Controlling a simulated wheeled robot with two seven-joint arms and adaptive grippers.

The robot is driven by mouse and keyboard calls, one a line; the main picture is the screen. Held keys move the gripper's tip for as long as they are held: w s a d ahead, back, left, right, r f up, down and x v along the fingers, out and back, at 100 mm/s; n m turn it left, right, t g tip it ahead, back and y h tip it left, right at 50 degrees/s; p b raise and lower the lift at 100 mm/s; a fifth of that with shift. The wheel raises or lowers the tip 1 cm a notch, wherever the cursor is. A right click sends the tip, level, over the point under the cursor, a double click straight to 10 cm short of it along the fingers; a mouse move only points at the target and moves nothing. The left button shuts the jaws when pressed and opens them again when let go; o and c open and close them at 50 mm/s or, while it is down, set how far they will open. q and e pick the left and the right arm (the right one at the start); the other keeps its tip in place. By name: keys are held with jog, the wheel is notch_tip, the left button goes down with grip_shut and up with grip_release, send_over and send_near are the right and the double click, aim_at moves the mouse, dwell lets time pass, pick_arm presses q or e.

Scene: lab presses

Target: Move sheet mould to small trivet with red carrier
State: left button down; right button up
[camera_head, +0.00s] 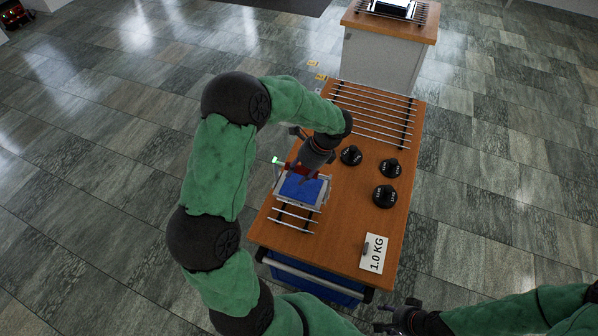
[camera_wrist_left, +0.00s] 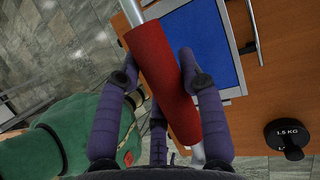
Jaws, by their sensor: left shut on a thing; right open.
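The sheet mould, a blue sheet in a pale metal frame (camera_head: 302,188), is at the left side of the wooden table over the small trivet (camera_head: 292,222). The trivet's front bars show; its rear part is hidden under the mould. I cannot tell whether the mould rests on it or hangs just above. My left gripper (camera_wrist_left: 162,78) is shut on the red carrier (camera_wrist_left: 166,80), a red sleeve on a metal rod. In its wrist view the blue sheet (camera_wrist_left: 205,45) lies below the carrier. My right gripper (camera_head: 398,312) is open and empty at the bottom right, off the table.
Several black weights, one of them (camera_head: 386,196), stand right of the mould. A larger barred rack (camera_head: 372,115) lies at the table's far end. A "1.0 KG" card (camera_head: 374,253) is near the front right. Another bench (camera_head: 388,60) stands behind. The table's front middle is clear.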

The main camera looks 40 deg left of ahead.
aim_at(297, 189)
pick_arm(q)
jog(key=shift+s+r, duration=0.1)
jog(key=shift+r, duration=0.05)
dwell(0.3)
jog(key=shift+a+p, duration=0.1)
jog(key=shift+p, duration=0.2)
jog(key=shift+f+b, duration=1.9)
jog(key=shift+f, duration=1.6)
jog(key=shift+f, duration=0.5)
jog(key=shift+s+f, duration=0.1)
jog(key=shift+f, duration=0.05)
